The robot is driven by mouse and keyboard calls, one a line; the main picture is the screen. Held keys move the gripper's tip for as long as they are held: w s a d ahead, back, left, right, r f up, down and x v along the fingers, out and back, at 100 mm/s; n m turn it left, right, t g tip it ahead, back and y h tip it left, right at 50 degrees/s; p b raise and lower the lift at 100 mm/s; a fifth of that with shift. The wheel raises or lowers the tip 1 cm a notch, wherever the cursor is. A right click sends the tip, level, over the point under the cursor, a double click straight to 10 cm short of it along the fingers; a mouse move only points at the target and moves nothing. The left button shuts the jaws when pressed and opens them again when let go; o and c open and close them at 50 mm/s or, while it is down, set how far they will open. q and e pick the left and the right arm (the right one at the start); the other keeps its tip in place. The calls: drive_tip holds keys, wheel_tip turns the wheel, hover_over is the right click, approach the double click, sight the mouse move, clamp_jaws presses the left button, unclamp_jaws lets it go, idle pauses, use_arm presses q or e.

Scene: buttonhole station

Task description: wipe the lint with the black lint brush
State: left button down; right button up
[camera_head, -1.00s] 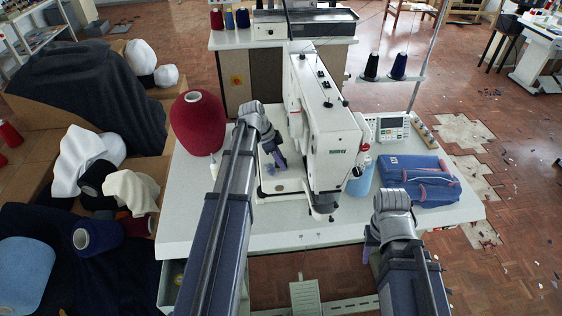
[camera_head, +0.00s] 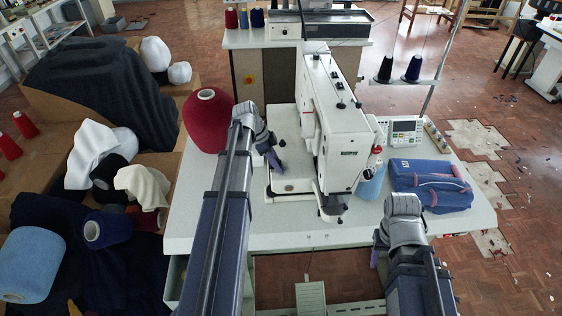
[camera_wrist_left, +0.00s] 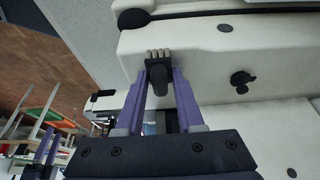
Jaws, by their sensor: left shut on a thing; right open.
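My left gripper (camera_head: 279,168) is low over the left side of the white sewing machine's bed (camera_head: 284,187). In the left wrist view its purple fingers (camera_wrist_left: 160,80) are shut on the black lint brush (camera_wrist_left: 158,78), whose pale bristles (camera_wrist_left: 158,54) point away from the gripper, in front of the white machine body (camera_wrist_left: 220,45). I cannot tell whether the bristles touch it. In the head view the brush is too small to make out. I cannot make out the lint in either view. My right gripper (camera_head: 376,256) is open and empty in front of the table's front edge.
The machine head (camera_head: 335,130) stands right of my left gripper. A red yarn cone (camera_head: 207,122) is close to my left arm. A blue bag (camera_head: 430,185), a control panel (camera_head: 405,131) and a light-blue spool (camera_head: 371,183) are on the right of the table (camera_head: 210,222).

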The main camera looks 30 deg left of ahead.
use_arm(q)
drive_tip(key=shift+s+a, duration=0.45)
drive_tip(key=shift+a, duration=0.3)
drive_tip(key=shift+w, duration=0.15)
drive_tip(key=shift+w+a, duration=0.15)
drive_tip(key=shift+w, duration=0.1)
drive_tip(key=shift+w+d, duration=0.5)
drive_tip(key=shift+d, duration=0.25)
drive_tip(key=shift+w+d, duration=0.5)
drive_tip(key=shift+d, duration=0.25)
drive_tip(key=shift+d, duration=0.15)
